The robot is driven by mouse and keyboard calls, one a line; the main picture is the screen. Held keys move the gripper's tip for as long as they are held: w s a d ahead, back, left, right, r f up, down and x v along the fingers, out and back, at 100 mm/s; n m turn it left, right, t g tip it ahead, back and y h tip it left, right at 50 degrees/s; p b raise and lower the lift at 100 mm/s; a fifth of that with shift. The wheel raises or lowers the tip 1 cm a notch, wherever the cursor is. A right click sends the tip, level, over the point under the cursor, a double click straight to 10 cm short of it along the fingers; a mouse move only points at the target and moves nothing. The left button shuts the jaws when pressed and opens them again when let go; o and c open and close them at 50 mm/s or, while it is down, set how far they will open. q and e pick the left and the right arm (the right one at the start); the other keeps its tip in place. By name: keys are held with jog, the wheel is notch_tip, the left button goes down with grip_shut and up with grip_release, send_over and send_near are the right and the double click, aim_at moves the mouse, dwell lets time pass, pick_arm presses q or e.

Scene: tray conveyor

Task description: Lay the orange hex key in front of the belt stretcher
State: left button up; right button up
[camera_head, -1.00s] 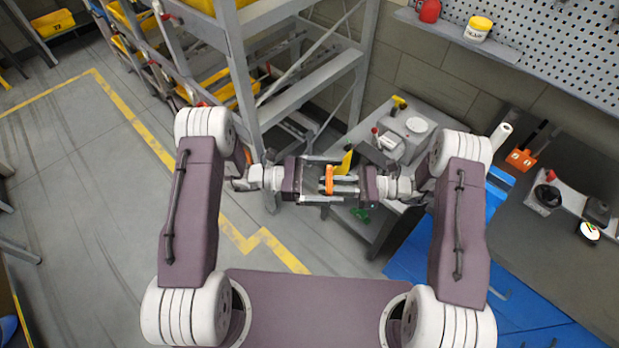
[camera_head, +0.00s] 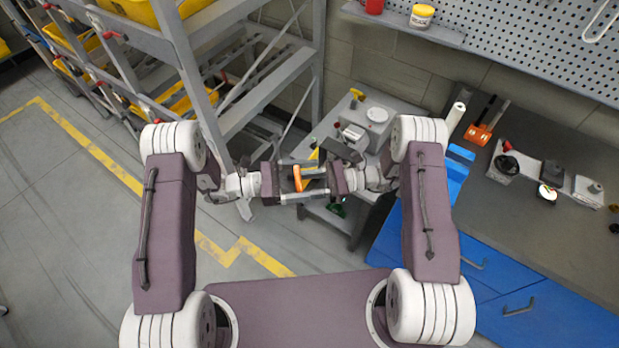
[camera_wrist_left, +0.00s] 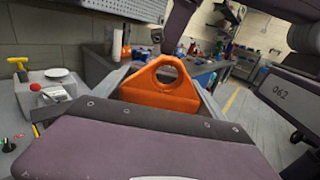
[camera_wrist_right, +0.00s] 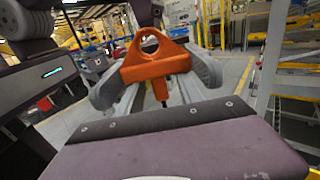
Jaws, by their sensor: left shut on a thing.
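The orange hex key (camera_head: 297,179) is held between my two grippers, which face each other in front of my body. Its orange handle with a round hole shows in the left wrist view (camera_wrist_left: 160,99) and in the right wrist view (camera_wrist_right: 158,68). My left gripper (camera_head: 290,181) is shut on it. My right gripper (camera_head: 314,180) has its fingers apart around the same handle, and I cannot tell whether they touch it. A long grey device with a black knob and a red part (camera_head: 543,172), likely the belt stretcher, lies on the dark bench at right.
The dark bench top (camera_head: 560,235) has bare room in front of the device. An orange tool with a black handle (camera_head: 478,134) and a white roll (camera_head: 456,115) stand left of it. A smaller grey table (camera_head: 325,125) and a metal rack (camera_head: 190,80) are ahead.

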jog(key=d, duration=1.2)
jog(key=s+d+f+n+g+h, duration=0.3)
jog(key=s+f+n+g+h, duration=0.15)
jog(key=s+f+h, duration=0.55)
jog(key=s+d+r+n+t+h, duration=0.2)
jog(key=s+d+r+n+h, duration=0.3)
jog(key=n, duration=0.3)
jog(key=w+a+r+n+t+h, duration=0.2)
jog(key=a+r+n+t, duration=0.2)
jog(key=r, duration=0.4)
jog(key=shift+w+r+n+h, duration=0.15)
jog(key=shift+w+n+h, duration=0.1)
jog(key=shift+n+h, duration=0.2)
jog(key=shift+s+d, duration=0.1)
